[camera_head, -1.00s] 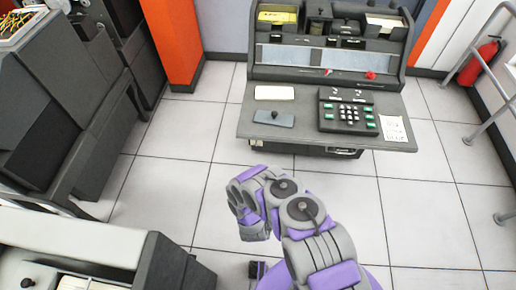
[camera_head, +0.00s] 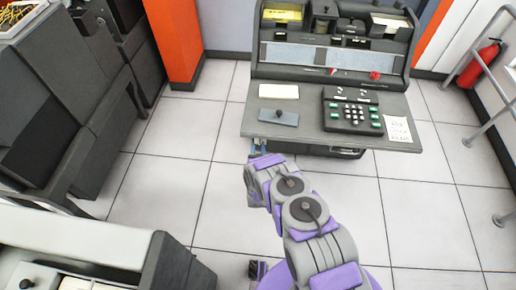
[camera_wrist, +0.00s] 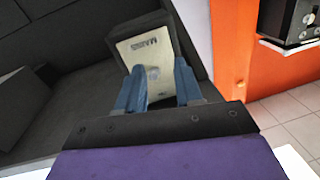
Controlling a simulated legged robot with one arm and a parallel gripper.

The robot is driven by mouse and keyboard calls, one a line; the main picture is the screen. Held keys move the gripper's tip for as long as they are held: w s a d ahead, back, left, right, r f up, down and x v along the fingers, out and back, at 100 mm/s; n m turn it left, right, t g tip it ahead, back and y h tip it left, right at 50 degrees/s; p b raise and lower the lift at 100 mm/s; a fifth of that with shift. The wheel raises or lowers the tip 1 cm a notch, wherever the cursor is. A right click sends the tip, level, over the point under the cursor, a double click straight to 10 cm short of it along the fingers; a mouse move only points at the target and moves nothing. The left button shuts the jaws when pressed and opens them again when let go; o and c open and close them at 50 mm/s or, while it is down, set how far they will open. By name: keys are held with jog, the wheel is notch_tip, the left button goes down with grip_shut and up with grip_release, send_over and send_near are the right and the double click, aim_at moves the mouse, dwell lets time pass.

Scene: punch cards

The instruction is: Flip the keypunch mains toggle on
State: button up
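The keypunch (camera_head: 330,85) stands at the top of the head view, with a grey desk in front. In the wrist view, a pale plate marked MAINS (camera_wrist: 146,52) sits on a dark recessed panel. It has a small round grey toggle mount (camera_wrist: 153,73); the lever's position is too small to tell. My gripper (camera_wrist: 160,80) is open, its two blue fingers apart in front of the plate's lower part. Contact with the toggle cannot be told. In the head view my gripper (camera_head: 258,146) is at the desk's front left edge, and the plate does not show.
The desk carries a keypad (camera_head: 352,112), a blue-grey plate with a black knob (camera_head: 279,117) and a paper note (camera_head: 397,129). Dark cabinets (camera_head: 55,110) stand at left. A railing (camera_head: 490,125) and fire extinguisher (camera_head: 480,63) are at right. The tiled floor between is clear.

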jog(key=shift+d+r, duration=0.1)
jog(key=shift+d, duration=0.6)
jog(key=shift+c, duration=1.2)
jog(key=shift+a, duration=0.25)
grip_shut()
jog(key=shift+a, duration=0.1)
